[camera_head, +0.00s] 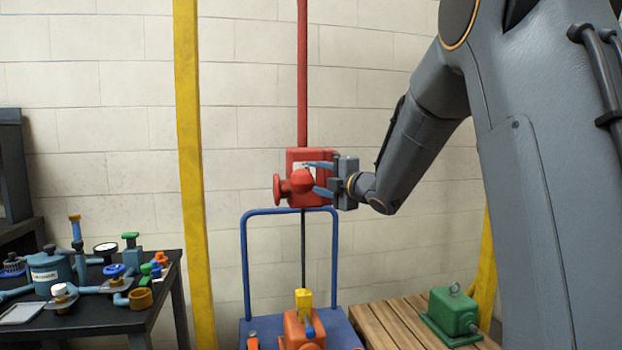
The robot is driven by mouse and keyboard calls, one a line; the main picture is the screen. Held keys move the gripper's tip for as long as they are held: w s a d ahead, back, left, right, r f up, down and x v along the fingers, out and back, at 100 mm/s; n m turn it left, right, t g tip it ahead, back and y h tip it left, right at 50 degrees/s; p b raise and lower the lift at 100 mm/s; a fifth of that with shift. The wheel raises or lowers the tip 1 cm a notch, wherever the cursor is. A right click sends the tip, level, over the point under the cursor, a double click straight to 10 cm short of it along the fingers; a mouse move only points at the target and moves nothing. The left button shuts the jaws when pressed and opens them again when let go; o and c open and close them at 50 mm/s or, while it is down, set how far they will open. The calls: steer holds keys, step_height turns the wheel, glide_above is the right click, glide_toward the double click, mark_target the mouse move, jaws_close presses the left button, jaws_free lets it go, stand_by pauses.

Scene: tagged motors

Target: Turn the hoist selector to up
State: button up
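A red hoist control box (326,157) hangs in front of the wall, at the lower end of a red vertical post. A rounded red part (299,182), seemingly the selector, stands out from its front. A red disc-shaped knob (278,190) sticks out to its left. Which way the selector points cannot be made out. My gripper (311,177) reaches in from the right, with its blue fingers spread one above the other. The tips are close to the right side of the rounded part; contact cannot be told. The fingers and gripper body hide some of the box.
A blue-railed cart (247,262) stands below the box, carrying an orange motor (299,331). A green motor (450,312) sits on a wooden pallet (390,322) at right. A black table (115,322) with several fittings is at left. A yellow post (190,150) stands between.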

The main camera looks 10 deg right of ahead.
steer(key=shift+v, duration=2.35)
steer(key=s+d+f+m+g+h+p, duration=0.2)
steer(key=s+f+m+g+h+p, duration=0.45)
steer(key=s+f+m, duration=0.95)
steer(key=s+a+f+m+g, duration=0.2)
steer(key=s+g, duration=0.1)
steer(key=s, duration=0.5)
steer(key=s+a+f+m+g+p, duration=0.1)
steer(key=s+a+f+m+g, duration=0.1)
steer(key=s, duration=0.6)
steer(key=s+a+f+m+g, duration=0.2)
steer(key=s+f+g, duration=0.2)
steer(key=s, duration=0.5)
steer(key=shift+f+m+g, duration=0.2)
steer(key=shift+m+g, duration=0.2)
steer(key=shift+g, duration=0.15)
